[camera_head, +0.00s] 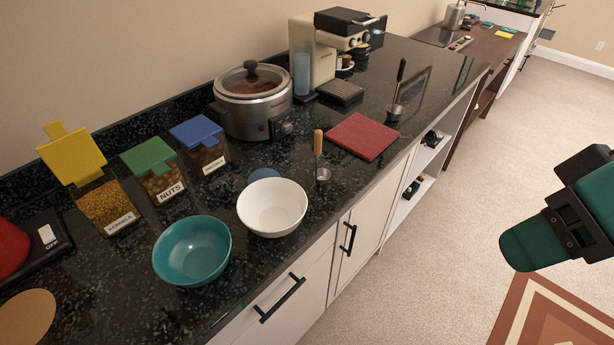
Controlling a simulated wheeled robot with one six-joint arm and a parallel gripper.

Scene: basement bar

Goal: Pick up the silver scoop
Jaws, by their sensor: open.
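Two small metal scoops stand on the black stone counter (345,185). One scoop (322,175) has an upright wooden handle and a small silver cup, beside the white bowl and the red board. The other scoop (395,112) has a black handle leaning slightly right and a silver cup, farther back beyond the red board. I cannot tell which is the silver scoop meant. Part of my dark green arm shows at the right edge, over the floor and well away from the counter. My gripper's fingers are not visible.
A white bowl (272,208) and a teal bowl (192,250) sit near the front edge. A red board (362,137) lies between the scoops. Behind are a slow cooker (252,108), a coffee machine (312,55) and lidded containers (152,175). Open carpet (470,200) lies right.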

